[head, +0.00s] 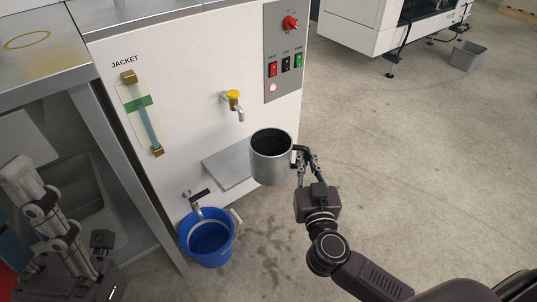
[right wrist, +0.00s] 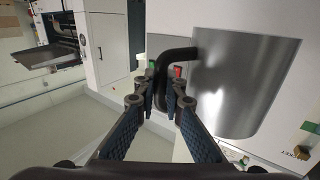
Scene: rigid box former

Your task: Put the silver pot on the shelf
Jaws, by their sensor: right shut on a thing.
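The silver pot (head: 270,167) is upright, its dark open mouth facing up, in front of the white machine. My right gripper (head: 304,160) is shut on its black handle, on the pot's right side. In the right wrist view the two fingers (right wrist: 164,95) close around the handle's lower part, and the pot (right wrist: 235,90) fills the right side. The shelf (head: 222,165), a grey metal plate on the machine's front, is bare where visible. The pot overlaps its right end; I cannot tell whether they touch. My left arm is folded at lower left; its fingers are not clear.
A yellow-handled tap (head: 234,100) juts out above the shelf, left of the pot. A blue bucket (head: 207,240) stands below a lower valve (head: 199,202). A metal bench (head: 60,75) is at left. The floor to the right is open.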

